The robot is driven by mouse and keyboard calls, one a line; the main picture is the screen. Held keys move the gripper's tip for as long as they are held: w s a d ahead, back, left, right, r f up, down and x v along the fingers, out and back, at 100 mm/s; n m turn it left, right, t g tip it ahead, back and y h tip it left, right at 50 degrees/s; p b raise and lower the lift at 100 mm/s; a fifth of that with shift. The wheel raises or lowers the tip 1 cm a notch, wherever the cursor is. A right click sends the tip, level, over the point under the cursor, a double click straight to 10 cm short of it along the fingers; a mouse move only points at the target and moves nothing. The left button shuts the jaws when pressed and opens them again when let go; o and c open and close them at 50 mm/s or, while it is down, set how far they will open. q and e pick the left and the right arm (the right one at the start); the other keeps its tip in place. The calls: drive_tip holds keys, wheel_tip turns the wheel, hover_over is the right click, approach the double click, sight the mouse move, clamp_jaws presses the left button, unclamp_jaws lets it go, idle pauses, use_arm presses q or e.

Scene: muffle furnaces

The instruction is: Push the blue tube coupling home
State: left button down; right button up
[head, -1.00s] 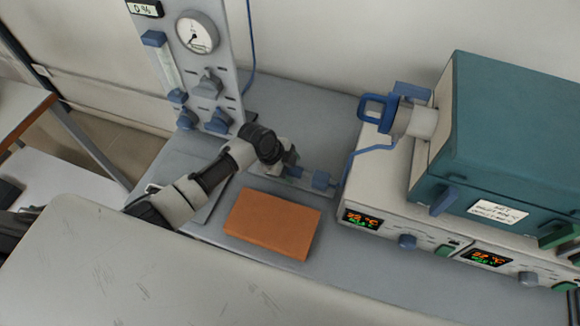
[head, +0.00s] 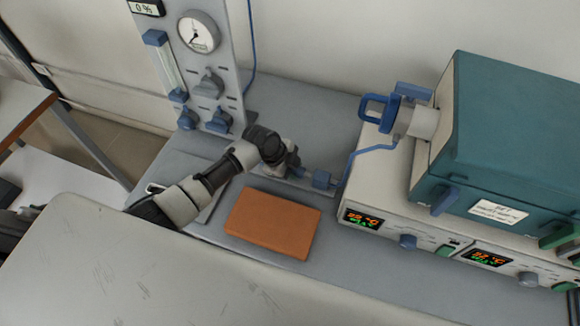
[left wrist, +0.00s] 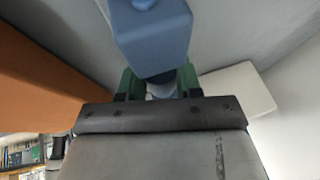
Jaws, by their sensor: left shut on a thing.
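My left gripper (head: 291,169) is low over the bench, beside the furnace. In the left wrist view its two green fingers (left wrist: 160,88) stand either side of a pale, round part and are shut on the blue tube coupling. A blue block (left wrist: 155,38) of the coupling fills the top middle of that view, just beyond the fingers. In the head view a blue block of the coupling (head: 322,179) sits right of the gripper, on a small light base, with a blue tube (head: 352,160) running up from it. My wrist hides much of the held part, so any gap is unclear. My right gripper is out of view.
An orange block (head: 272,223) lies close in front of the gripper. The teal furnace (head: 510,130) on its pale control base (head: 392,190) stands to the right. A gas panel (head: 205,65) with a gauge stands behind to the left. Bare bench lies behind the coupling.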

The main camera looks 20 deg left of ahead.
sight(301, 171)
use_arm(q)
drive_tip(key=d, duration=0.3)
drive_tip(key=shift+s, duration=0.1)
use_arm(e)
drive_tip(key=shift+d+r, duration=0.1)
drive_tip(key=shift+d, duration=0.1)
use_arm(q)
drive_tip(key=c, duration=0.8)
unclamp_jaws()
drive_tip(key=shift+d, duration=0.15)
drive_tip(key=shift+o, duration=0.2)
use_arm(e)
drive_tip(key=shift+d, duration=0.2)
use_arm(q)
drive_tip(key=shift+a+r, duration=0.25)
drive_tip(key=shift+a, duration=0.05)
drive_tip(key=v, duration=1)
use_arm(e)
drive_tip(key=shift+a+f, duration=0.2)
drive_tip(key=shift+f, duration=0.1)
